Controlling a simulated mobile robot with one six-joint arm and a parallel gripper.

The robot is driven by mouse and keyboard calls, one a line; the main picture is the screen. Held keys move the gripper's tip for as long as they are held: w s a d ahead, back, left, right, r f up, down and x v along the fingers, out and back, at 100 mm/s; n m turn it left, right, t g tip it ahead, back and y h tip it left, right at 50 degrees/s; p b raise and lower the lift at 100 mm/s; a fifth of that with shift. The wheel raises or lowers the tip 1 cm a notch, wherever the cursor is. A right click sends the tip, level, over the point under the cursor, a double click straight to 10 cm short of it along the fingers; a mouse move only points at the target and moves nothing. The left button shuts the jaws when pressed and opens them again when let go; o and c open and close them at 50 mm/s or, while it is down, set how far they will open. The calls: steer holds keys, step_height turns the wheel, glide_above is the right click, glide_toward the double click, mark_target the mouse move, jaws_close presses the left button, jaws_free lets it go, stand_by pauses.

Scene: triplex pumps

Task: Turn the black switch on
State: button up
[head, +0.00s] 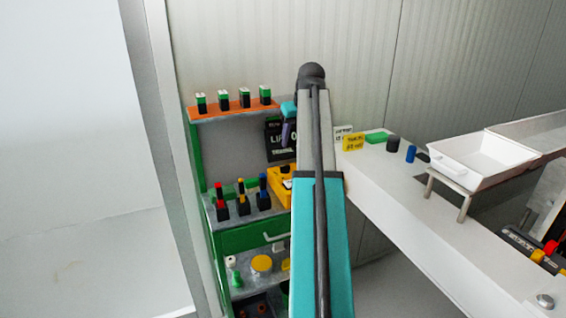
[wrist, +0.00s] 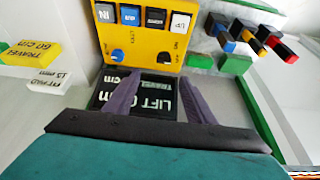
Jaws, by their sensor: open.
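A yellow control box (wrist: 140,42) fills the upper middle of the wrist view, which looks upside down. On its face are a small black switch (wrist: 164,57) beside ON/OFF lettering and a blue knob (wrist: 117,56). In the head view the box (head: 279,186) is partly hidden behind my arm, and its black switch cannot be made out. My gripper (wrist: 159,77) is open and empty. Its two dark fingers lie over the black LIFT display (wrist: 150,92), with the tips just short of the box in the picture. In the head view my gripper (head: 289,133) is beside the display (head: 273,142).
A row of blue, black and white buttons (wrist: 143,16) lines the box. Several colored-top switches (head: 241,204) stand on the green shelf unit's (head: 250,238) ledge. A white tray (head: 480,160) is on the right.

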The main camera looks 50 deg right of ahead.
steer(key=shift+w+a+f, duration=0.1)
steer(key=shift+w+a, duration=0.15)
steer(key=shift+w, duration=0.05)
steer(key=p, duration=0.2)
glide_toward(286, 166)
steer(key=shift+x, duration=4)
steer(key=shift+a, duration=0.1)
